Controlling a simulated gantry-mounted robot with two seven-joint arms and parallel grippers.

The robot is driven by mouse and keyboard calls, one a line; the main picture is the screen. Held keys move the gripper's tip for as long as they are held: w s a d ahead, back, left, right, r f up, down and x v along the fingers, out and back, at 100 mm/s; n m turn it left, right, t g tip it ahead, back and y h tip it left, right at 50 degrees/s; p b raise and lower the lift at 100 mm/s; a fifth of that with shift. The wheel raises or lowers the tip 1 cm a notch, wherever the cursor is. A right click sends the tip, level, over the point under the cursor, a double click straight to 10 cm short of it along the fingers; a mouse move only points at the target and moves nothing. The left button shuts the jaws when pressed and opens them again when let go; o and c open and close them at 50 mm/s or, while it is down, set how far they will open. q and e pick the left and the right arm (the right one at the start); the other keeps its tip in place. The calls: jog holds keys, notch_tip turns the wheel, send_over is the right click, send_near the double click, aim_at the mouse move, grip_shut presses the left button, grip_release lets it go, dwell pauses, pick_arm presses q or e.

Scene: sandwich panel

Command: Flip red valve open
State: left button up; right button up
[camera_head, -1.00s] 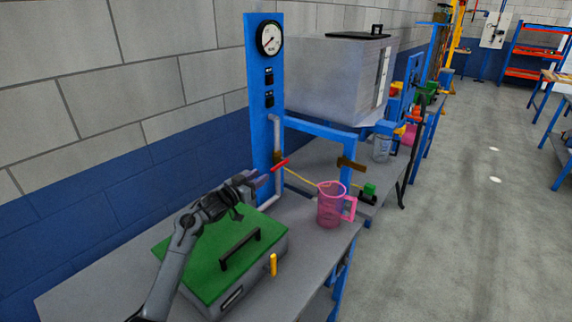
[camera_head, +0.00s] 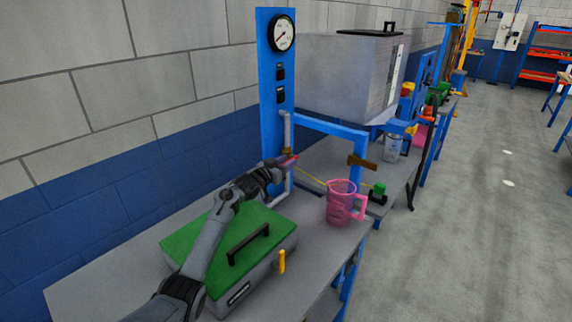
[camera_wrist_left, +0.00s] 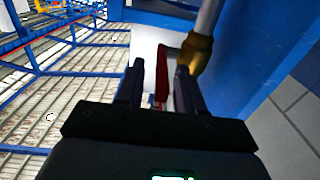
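The red valve handle (camera_head: 294,157) sits on a brass valve body (camera_head: 287,151) on the grey pipe (camera_head: 288,128) at the blue panel. My left gripper (camera_head: 282,163) is at the handle and partly covers it in the head view. In the left wrist view, the red handle (camera_wrist_left: 162,75) lies between the two dark fingers of my left gripper (camera_wrist_left: 160,85), with gaps visible on both sides. The fingers are open. The brass valve body (camera_wrist_left: 198,52) is just right of the right finger. My right gripper is not in view.
A green-lidded grey box (camera_head: 225,250) with a black handle sits on the bench below my left arm. A pink jug (camera_head: 340,204) stands right of the valve. The blue panel (camera_head: 271,85) carries a gauge (camera_head: 282,34). A grey tank (camera_head: 350,80) stands behind.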

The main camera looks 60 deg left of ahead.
pick_arm(q)
grip_shut()
dwell(0.3)
